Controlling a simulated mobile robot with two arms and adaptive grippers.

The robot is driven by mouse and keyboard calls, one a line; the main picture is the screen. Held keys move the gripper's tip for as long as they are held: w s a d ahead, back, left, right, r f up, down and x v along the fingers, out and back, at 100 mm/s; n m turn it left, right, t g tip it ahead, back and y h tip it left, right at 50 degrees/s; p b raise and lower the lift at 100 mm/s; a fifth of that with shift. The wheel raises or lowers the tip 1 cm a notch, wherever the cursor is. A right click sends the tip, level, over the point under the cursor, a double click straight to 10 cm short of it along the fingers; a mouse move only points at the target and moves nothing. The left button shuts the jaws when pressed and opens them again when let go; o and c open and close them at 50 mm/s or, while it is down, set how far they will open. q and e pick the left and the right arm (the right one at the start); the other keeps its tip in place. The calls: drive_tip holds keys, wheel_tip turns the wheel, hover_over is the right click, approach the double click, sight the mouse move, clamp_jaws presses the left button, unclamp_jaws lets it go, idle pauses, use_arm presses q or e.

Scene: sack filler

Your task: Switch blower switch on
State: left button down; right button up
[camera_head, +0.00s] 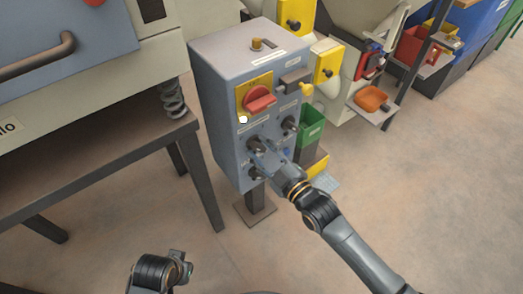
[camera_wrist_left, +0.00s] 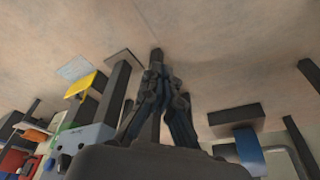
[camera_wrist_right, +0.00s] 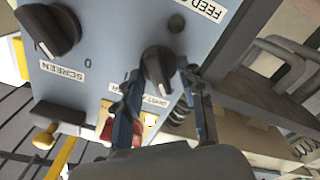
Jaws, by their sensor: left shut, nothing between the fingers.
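The blue-grey control box (camera_head: 222,120) stands on a post and carries several dark rotary switches; I cannot read a blower label. In the head view my right gripper (camera_head: 266,156) is at the lower front of the box and partly hides the lower switches. In the right wrist view my right gripper (camera_wrist_right: 165,105) is open, its fingers either side of a dark knob (camera_wrist_right: 157,70) with a "0" mark and a partly hidden label. Contact cannot be told. A knob labelled SCREEN (camera_wrist_right: 48,30) is at upper left. My left gripper (camera_wrist_left: 156,75) is shut and empty, away from the box.
A red rotary switch (camera_head: 260,99) on a yellow plate sits above the knobs. A grey machine on a dark table frame (camera_head: 100,160) stands left of the box. The floor in front is clear.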

clamp_jaws()
